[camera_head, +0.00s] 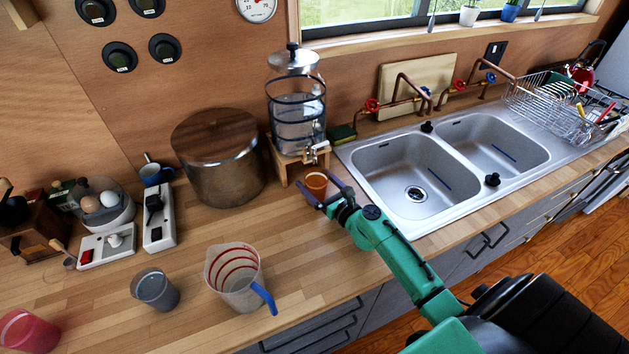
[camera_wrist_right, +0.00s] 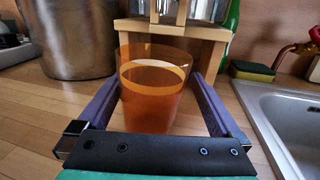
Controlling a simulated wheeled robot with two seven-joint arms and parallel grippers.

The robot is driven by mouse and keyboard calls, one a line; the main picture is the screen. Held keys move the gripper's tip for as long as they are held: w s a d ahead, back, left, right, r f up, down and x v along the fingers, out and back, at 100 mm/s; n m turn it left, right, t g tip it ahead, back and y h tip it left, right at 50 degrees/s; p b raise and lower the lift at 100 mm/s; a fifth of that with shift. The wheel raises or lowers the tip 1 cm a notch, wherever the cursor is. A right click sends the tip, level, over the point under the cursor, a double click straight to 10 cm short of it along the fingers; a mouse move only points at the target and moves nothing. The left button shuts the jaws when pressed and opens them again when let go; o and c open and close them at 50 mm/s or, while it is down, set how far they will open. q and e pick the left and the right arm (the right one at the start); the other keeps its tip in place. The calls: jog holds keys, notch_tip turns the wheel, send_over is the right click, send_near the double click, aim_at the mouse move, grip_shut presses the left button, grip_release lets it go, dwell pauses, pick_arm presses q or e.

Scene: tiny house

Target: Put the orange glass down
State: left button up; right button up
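The orange glass (camera_head: 316,183) is upright at the wooden counter, just in front of the water dispenser's stand. In the right wrist view the translucent orange glass (camera_wrist_right: 154,92) is between the two fingers, with its base partly hidden by the gripper body. My right gripper (camera_head: 322,190) reaches around the glass from the front right, low over the counter. In the wrist view its fingers (camera_wrist_right: 157,105) are spread wide, with a gap showing beside the glass on the right. My left gripper is not in view.
The water dispenser (camera_head: 297,115) on its wooden stand (camera_head: 281,166) is close behind the glass. A metal pot (camera_head: 222,172) is to the left and the sink (camera_head: 412,180) to the right. A measuring jug (camera_head: 237,280) and grey cup (camera_head: 155,290) stand nearer the front.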

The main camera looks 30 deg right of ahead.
aim_at(324, 193)
jog(key=shift+w+f, duration=0.1)
jog(key=shift+w, duration=0.05)
jog(key=shift+w+a+f, duration=0.1)
jog(key=s, duration=0.4)
jog(key=shift+b, duration=0.35)
jog(key=s+b, duration=0.1)
jog(key=s, duration=0.2)
jog(key=s+d+b, duration=0.1)
jog(key=s, duration=0.3)
jog(key=shift+s+d, duration=0.2)
jog(key=shift+s+r, duration=0.2)
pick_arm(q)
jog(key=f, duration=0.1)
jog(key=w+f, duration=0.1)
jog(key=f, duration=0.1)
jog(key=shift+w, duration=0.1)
pick_arm(e)
jog(key=shift+w, duration=0.1)
